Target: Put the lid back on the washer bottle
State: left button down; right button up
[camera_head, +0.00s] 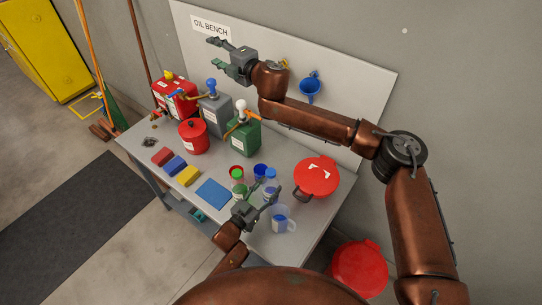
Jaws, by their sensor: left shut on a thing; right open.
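A small translucent bottle with blue on it (269,190) stands on the bench right behind my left gripper, with a blue top (271,173). It looks like the washer bottle, but is too small to be sure. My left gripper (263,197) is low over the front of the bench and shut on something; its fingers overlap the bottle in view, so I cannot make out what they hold. I cannot tell the lid apart for certain. My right gripper (214,52) is open and empty, high in front of the back panel.
A clear jug with blue liquid (285,223) stands close right of my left gripper. A blue mat (214,194) lies left.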

jog(key=w+d+f+n+h, duration=0.1)
jog(key=w+d+f+h, duration=0.1)
jog(key=d+f+h, duration=0.45)
jog(key=n+g+h, duration=0.5)
jog(key=n+g, duration=0.7)
jog(key=n, duration=0.3)
send_over(271, 172)
notch_tip(271, 172, down, 21)
jog(key=shift+f, duration=0.15)
jog(key=shift+w, duration=0.1)
jog(key=shift+f, duration=4.05)
jog(key=shift+c, duration=0.4)
